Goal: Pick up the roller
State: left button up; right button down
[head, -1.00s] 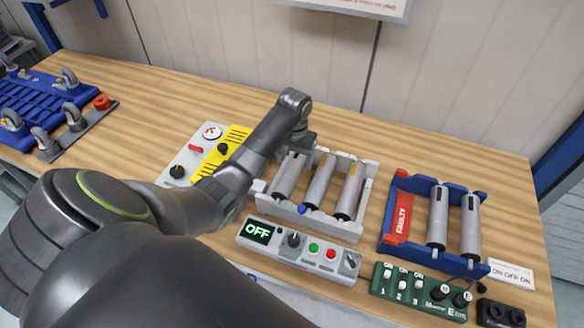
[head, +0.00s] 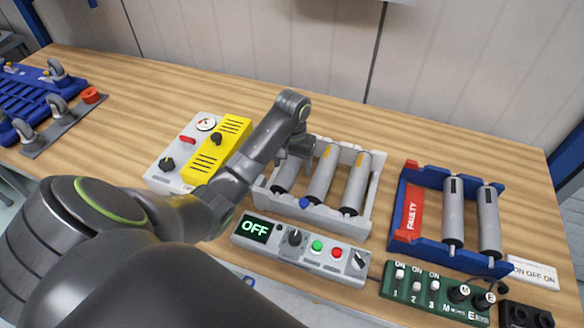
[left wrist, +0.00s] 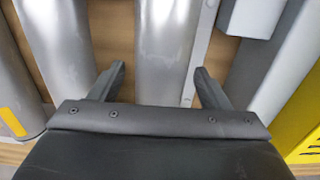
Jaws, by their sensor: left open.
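A white rack (head: 366,221) holds three grey rollers side by side: a left one (head: 285,178), a middle one (head: 322,174) and a right one (head: 356,184). My left gripper (head: 295,160) is over the far part of the left roller and hides some of it. In the left wrist view my left gripper (left wrist: 160,76) is open, with a finger on each side of that roller (left wrist: 165,45). Whether the fingers touch it I cannot tell. A neighbouring roller (left wrist: 60,45) shows left of it there. My right gripper is not in view.
A blue rack (head: 429,247) marked FAULTY holds two more rollers at the right. A yellow-and-grey panel (head: 222,138) stands left of the white rack. A control box (head: 300,249) reading OFF and a green switch board (head: 425,296) lie in front.

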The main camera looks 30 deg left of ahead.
aim_at(292, 159)
pick_arm(q)
jog(key=c, duration=1.3)
jog(key=shift+c, duration=0.2)
jog(key=shift+r, duration=0.15)
jog(key=shift+r, duration=0.6)
notch_tip(292, 159, up, 9)
jog(key=p, duration=0.7)
jog(key=shift+f, duration=0.2)
